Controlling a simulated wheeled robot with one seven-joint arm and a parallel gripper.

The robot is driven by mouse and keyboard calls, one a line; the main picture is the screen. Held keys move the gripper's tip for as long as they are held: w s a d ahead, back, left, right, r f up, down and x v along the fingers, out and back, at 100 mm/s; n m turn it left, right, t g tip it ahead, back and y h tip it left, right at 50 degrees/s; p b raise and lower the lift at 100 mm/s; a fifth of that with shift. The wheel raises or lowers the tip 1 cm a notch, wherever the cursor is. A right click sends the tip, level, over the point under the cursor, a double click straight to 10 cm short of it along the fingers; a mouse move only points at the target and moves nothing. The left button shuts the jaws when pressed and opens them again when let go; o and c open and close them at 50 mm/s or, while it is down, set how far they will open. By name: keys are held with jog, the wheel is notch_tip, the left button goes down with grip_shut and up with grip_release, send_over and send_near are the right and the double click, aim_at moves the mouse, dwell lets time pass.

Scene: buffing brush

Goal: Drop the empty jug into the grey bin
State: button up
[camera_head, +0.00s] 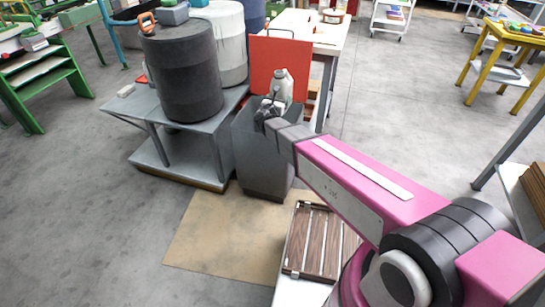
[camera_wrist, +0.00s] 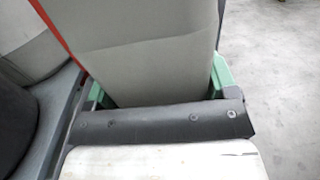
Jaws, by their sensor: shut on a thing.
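The jug (camera_head: 284,84) is pale grey-white with a narrow neck, and stands roughly upright at the end of my arm. My gripper (camera_head: 268,108) is shut on it. In the wrist view the jug (camera_wrist: 150,45) fills the upper middle, between the green fingers of my gripper (camera_wrist: 158,88). The grey bin (camera_head: 262,160) is a tall open box standing on the floor. In the head view the jug and gripper appear over its opening. My arm hides part of the bin's rim, and I cannot tell the exact height of the jug above it.
A dark drum (camera_head: 183,72) and a pale drum (camera_head: 222,40) stand on a grey platform (camera_head: 190,150) left of the bin. A red panel (camera_head: 276,58) rises behind the jug. A white table (camera_head: 312,32) is farther back. A wooden slatted crate (camera_head: 318,245) lies in front.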

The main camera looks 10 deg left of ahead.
jog(key=a+f+y, duration=0.1)
jog(key=a+f, duration=0.3)
jog(key=f, duration=0.3)
jog(key=shift+s+f+n, duration=0.15)
jog(key=shift+f+n, duration=0.05)
jog(key=shift+n, duration=0.2)
jog(key=o, duration=1.4)
jog(key=s+a+r, duration=0.1)
jog(key=s+r, duration=0.2)
jog(key=s+a+r, duration=0.2)
jog(key=s+r, duration=0.2)
jog(key=s+a+r, duration=0.2)
jog(key=s+r, duration=0.1)
jog(key=r, duration=0.1)
jog(key=shift+s+a, duration=0.1)
jog(key=shift+s, duration=0.15)
